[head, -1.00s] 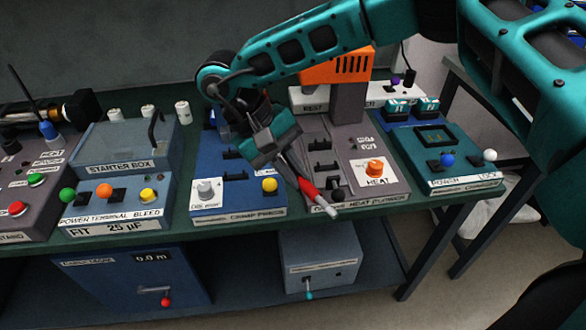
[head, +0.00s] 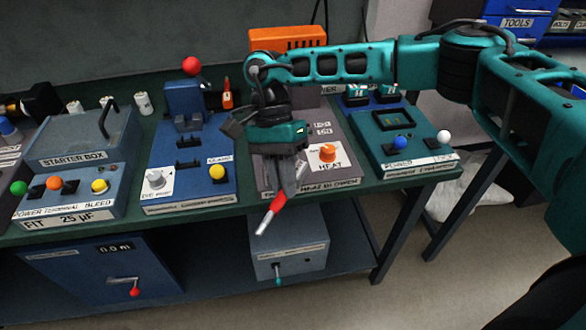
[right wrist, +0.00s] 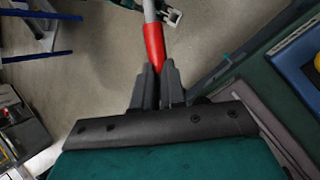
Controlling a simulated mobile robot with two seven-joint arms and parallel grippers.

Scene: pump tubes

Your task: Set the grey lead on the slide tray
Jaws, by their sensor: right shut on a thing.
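My right gripper (head: 284,186) points down in front of the bench's front edge, by the grey HEAT unit (head: 325,183). It is shut on a slim lead (head: 272,212) with a red sleeve and a pale grey tip. The lead slants down and to the left, its tip in free air in front of the bench. In the right wrist view the red sleeve (right wrist: 154,45) stands out from between the two dark fingers. I cannot make out which thing is the slide tray. My left gripper is not in view.
A blue clamp unit (head: 205,193) with knobs and a red ball lies left of the gripper, beside the starter box (head: 80,145). A teal power unit (head: 400,150) lies right. Boxes (head: 290,240) stand on the lower shelf. Floor is clear in front.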

